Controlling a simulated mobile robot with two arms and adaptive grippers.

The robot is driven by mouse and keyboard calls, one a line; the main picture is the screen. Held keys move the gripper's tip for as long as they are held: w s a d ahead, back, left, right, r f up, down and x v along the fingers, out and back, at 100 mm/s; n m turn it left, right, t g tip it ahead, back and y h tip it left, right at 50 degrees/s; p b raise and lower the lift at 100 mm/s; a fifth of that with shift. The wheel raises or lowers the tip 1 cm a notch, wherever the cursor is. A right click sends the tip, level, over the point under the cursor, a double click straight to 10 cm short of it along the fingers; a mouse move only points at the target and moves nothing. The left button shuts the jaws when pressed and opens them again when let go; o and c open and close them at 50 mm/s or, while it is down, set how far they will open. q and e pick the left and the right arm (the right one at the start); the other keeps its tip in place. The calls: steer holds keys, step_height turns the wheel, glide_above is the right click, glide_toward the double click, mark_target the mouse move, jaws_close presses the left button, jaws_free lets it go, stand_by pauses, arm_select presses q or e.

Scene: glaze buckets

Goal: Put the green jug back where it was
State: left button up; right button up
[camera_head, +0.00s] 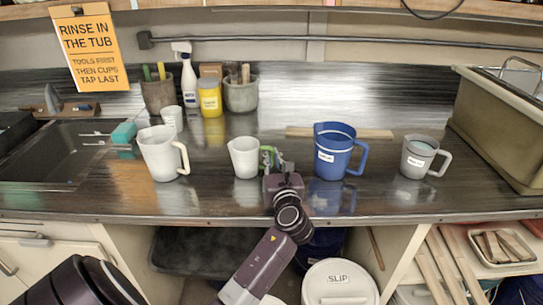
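No jug with a green body shows. A small white jug (244,158) with a green handle (268,153) stands upright on the dark counter, just left of my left gripper. My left gripper (279,163) reaches over the counter's front edge, its fingers at or very near the green handle. The fingers are small and overlap the handle, so I cannot tell whether they are closed on it. My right gripper is out of view.
A larger white jug (160,154) stands left; a blue jug (334,155) and grey jug (417,157) stand right. A sink (50,152) is far left, a tan tub (500,125) far right. A wood strip (376,134) lies behind the blue jug.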

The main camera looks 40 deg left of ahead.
arm_select(q)
steer(key=o, duration=0.3)
steer(key=shift+o, duration=0.2)
steer(key=shift+r, duration=0.1)
steer(key=b+v, duration=0.1)
steer(key=v, duration=1.1)
steer(key=shift+r, duration=0.15)
